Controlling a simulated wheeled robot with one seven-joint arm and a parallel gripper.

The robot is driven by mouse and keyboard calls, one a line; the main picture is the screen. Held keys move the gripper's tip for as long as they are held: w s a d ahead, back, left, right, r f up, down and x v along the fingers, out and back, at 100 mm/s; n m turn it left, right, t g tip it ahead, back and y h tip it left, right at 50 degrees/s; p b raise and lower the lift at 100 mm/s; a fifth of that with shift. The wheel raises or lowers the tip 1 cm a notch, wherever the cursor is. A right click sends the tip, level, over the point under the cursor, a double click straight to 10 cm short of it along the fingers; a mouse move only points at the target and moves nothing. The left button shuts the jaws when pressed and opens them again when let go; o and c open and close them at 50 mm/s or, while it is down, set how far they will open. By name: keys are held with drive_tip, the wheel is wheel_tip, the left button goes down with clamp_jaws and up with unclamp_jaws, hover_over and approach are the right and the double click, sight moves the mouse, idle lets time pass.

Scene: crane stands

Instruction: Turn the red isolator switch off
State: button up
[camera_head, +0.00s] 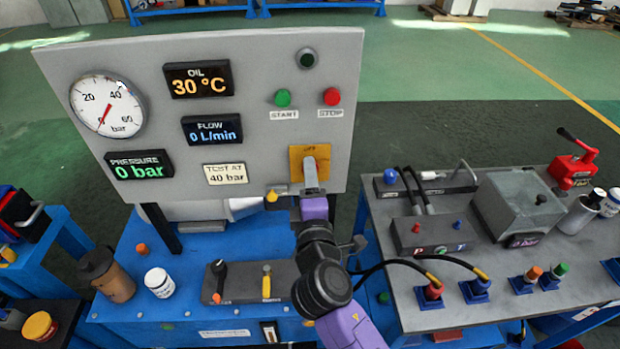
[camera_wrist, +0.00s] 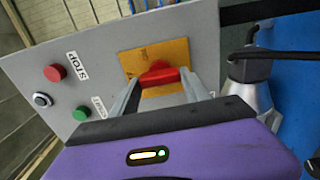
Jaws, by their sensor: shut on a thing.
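The red isolator switch (camera_wrist: 158,74) sits on a yellow-orange plate on the grey panel, seen in the wrist view. In the head view the plate (camera_head: 297,153) shows at the panel's lower right, with the switch itself hidden behind my gripper (camera_head: 311,180). My gripper also shows in the wrist view (camera_wrist: 160,85), with its two fingers on either side of the red handle, shut on it. The handle looks roughly crosswise between the fingers. The markings on the plate are too small to read.
The panel (camera_head: 225,110) carries a gauge reading near zero, displays, a green START button (camera_head: 283,98) and a red STOP button (camera_head: 332,96). A brown cup (camera_head: 112,281) and a white jar (camera_head: 159,283) stand on the blue bench below. A grey bench (camera_head: 460,300) with hoses stands right.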

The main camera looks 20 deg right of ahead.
drive_tip(key=shift+a, duration=0.1)
drive_tip(key=o, duration=1.4)
drive_tip(key=b+v, duration=0.1)
drive_tip(key=v, duration=0.6)
drive_tip(key=shift+s+b, duration=0.35)
drive_tip(key=shift+b, duration=0.05)
